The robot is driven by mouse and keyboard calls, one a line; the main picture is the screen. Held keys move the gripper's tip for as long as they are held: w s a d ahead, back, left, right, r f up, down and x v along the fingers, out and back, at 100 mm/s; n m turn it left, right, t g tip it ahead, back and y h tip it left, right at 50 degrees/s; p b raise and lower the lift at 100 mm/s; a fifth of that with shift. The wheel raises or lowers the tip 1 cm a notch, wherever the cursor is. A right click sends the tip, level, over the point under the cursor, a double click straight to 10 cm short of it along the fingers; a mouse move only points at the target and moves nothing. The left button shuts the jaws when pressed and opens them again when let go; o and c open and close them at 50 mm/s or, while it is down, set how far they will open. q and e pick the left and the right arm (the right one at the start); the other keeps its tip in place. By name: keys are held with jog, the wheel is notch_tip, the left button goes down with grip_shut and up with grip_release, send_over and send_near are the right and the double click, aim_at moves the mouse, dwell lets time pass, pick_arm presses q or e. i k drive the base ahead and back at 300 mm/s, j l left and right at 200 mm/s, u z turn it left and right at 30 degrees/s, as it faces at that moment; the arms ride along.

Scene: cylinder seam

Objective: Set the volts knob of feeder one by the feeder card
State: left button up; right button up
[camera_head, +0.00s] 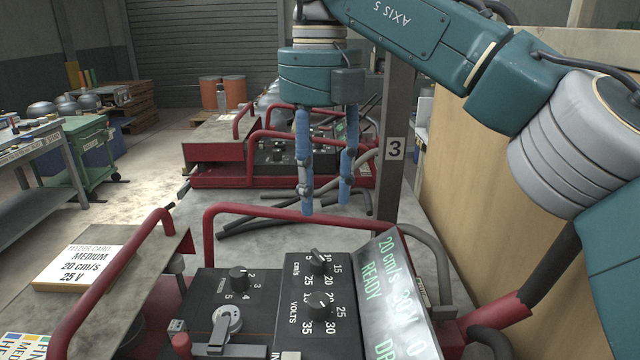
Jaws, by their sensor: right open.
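The feeder card (78,267) lies at the left and reads MEDIUM, 20 cm/s, 25 V. The volts knob (318,304) is a black knob on the dark panel (290,330) at the bottom middle, with a scale showing 20, 25, 30 and 35. Its exact pointer setting is hard to read. The slanted display (385,285) shows 20 cm/s, a second value that looks like 30, and READY. My right gripper (326,205) is open and empty, with blue fingers pointing down, above and behind the panel and apart from the knob. My left gripper is out of view.
The cm/s knob (318,259) sits just behind the volts knob. Another knob (238,278) and a grey lever (226,322) are to the left. A red tube rail (290,212) runs behind the panel. A post (395,148) marked 3 and another red machine stand behind.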

aim_at(318, 303)
jog(key=k, duration=2)
